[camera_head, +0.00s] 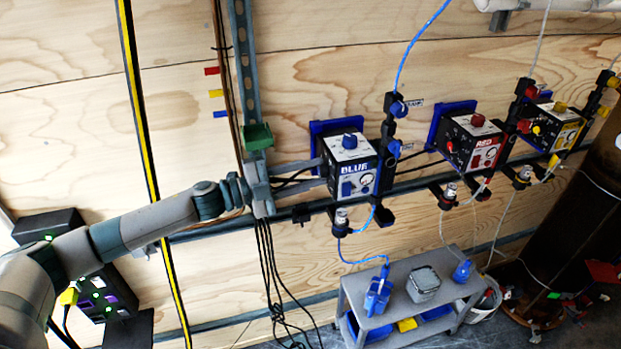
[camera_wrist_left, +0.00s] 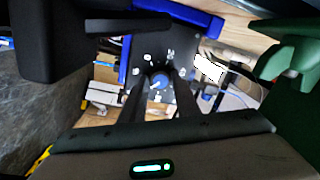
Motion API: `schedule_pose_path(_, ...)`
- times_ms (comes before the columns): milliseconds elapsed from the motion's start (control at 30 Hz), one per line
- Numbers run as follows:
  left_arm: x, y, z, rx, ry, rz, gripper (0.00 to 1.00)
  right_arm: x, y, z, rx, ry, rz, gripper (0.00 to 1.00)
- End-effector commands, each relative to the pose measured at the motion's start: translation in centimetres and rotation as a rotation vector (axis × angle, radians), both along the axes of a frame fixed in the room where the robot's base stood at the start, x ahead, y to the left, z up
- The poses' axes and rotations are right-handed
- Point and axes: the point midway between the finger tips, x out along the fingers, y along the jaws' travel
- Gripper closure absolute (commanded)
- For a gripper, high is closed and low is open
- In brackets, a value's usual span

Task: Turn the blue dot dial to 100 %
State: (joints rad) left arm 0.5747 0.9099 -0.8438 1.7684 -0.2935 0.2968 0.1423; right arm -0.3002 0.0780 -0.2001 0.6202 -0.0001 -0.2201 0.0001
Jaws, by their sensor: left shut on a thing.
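The box labelled BLUE (camera_head: 357,170) is mounted on the rail along the wooden wall, with a blue knob (camera_head: 349,141) on top. In the left wrist view, the blue dial (camera_wrist_left: 158,81) sits on a dark face with small white marks around it. This dial is hidden in the head view. My left gripper (camera_head: 321,173) reaches the box's left side. In the left wrist view, its two dark fingers (camera_wrist_left: 160,88) are shut on the dial, one on each side. The dial's exact setting is too small to read. My right gripper is not in view.
The boxes labelled RED (camera_head: 474,142) and yellow (camera_head: 556,130) stand farther right on the rail. Black cables hang below my left wrist. A grey cart (camera_head: 385,283) stands below the blue box. A green bracket (camera_head: 258,137) is just above my left wrist.

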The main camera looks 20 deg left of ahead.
Motion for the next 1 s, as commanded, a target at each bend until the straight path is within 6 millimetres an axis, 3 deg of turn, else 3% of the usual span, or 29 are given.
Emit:
schedule_pose_path(667, -0.04, -0.04, -0.05, 0.049, -0.07, -0.001, 0.94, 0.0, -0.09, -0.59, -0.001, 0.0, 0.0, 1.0)
schedule_pose_path(700, -0.04, -0.04, -0.05, 0.049, -0.07, -0.001, 0.62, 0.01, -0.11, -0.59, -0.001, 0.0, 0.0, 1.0)
schedule_pose_path(733, -0.04, -0.04, -0.05, 0.049, -0.07, -0.001, 0.55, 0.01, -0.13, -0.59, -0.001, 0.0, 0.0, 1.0)
schedule_pose_path(1000, -0.02, -0.02, -0.03, 0.048, -0.069, 0.0, 0.53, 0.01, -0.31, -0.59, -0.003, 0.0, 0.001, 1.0)
